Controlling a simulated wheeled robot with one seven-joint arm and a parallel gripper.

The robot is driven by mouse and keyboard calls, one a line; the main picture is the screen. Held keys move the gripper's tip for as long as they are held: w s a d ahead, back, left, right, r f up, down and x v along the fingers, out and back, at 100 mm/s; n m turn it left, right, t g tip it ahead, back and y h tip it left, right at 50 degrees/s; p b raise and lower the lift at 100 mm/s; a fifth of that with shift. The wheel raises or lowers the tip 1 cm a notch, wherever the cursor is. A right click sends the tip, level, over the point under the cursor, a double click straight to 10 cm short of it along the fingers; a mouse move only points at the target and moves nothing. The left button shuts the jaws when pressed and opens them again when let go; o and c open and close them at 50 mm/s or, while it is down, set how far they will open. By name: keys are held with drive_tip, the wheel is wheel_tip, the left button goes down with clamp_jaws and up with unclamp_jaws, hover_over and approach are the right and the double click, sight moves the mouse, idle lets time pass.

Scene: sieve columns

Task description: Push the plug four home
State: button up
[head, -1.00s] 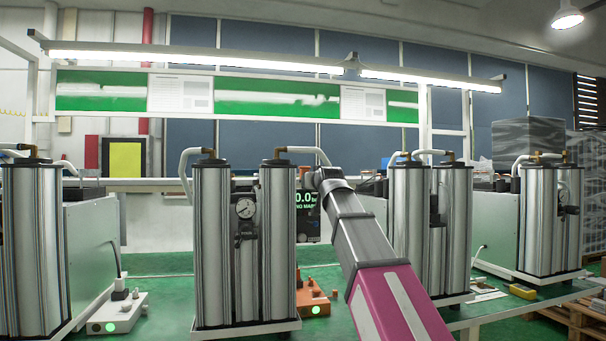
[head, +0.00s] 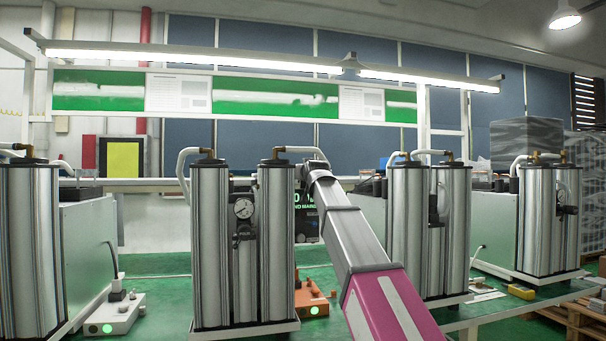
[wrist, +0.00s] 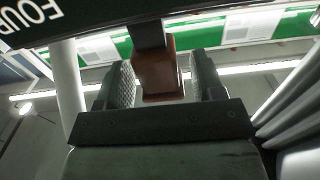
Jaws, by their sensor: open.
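In the wrist view, my gripper (wrist: 164,80) has its two dark ribbed fingers apart. A reddish-brown block (wrist: 158,75), which looks like the plug, sits between the fingers, with a gap visible on its right side; contact on the left is unclear. A dark stem (wrist: 149,35) joins the block to a dark panel (wrist: 75,12) above, which bears white lettering that seems to read "FOUR". I cannot tell how deep the plug sits. In the head view, my gripper is hidden behind the twin metal columns, near a dark display (head: 308,215) with green text.
More columns (head: 430,225) stand close on the right. An orange box (head: 312,303) and a white box (head: 112,315), both with green lights, lie low down. A light bar (head: 200,59) hangs above.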

drive_tip(key=shift+w+a, duration=0.15)
drive_tip(key=shift+w, duration=0.25)
drive_tip(key=c, duration=1.1)
drive_tip(key=shift+f, duration=1.8)
drive_tip(key=o, duration=1.1)
drive_tip(key=v, duration=1.1)
